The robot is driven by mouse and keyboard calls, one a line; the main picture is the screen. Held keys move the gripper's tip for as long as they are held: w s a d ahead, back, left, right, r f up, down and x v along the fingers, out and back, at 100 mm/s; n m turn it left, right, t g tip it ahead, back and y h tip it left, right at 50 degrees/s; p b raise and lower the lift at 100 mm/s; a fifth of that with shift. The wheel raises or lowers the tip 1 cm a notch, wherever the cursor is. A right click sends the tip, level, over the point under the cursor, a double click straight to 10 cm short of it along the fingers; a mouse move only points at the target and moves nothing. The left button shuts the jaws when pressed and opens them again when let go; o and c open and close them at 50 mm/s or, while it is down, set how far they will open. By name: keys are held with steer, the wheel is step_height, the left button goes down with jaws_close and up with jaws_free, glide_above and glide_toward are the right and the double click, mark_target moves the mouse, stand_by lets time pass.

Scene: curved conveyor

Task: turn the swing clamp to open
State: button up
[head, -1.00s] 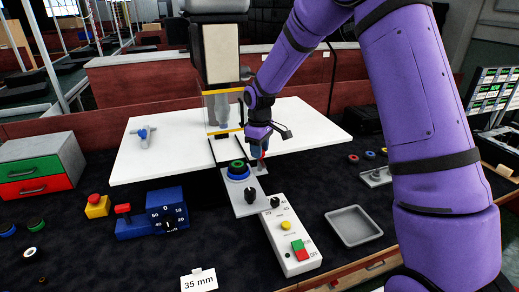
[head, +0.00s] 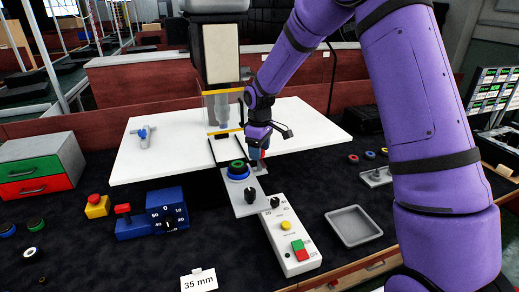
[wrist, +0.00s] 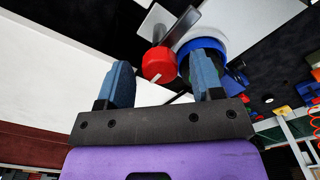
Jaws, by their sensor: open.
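The swing clamp's red knob (wrist: 158,64) shows in the wrist view, with a grey metal bar (wrist: 182,24) behind it. The knob lies in the gap between the blue fingertips of my open gripper (wrist: 163,78); I cannot tell whether either finger touches it. In the head view my gripper (head: 257,153) is at the clamp, near the far end of the grey base plate (head: 248,203), and mostly hides the clamp. A round part with a blue ring (head: 238,171) and a dark top sits on the plate, left of my gripper; it is close to the right finger in the wrist view.
A white control box (head: 288,240) with red and green buttons stands in front of the plate. A blue dial box (head: 166,211) is at left, and a grey tray (head: 353,226) at right. A white table (head: 310,125) lies behind. Dark mat between them is free.

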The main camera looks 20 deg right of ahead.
steer(key=shift+r, duration=0.1)
step_height(320, 180, up, 11)
steer(key=shift+f, duration=0.2)
stand_by(0.5)
steer(key=s+d+r+m+t, duration=0.1)
steer(key=s+d+r+m, duration=0.1)
steer(key=s+r, duration=0.6)
steer(key=s+d+r+m+t, duration=0.2)
steer(key=s+r, duration=0.4)
steer(key=s, duration=0.4)
steer(key=s+d+m+t, duration=0.2)
steer(key=s+m, duration=0.3)
steer(key=s, duration=1.4)
steer(key=shift+s+d, duration=0.25)
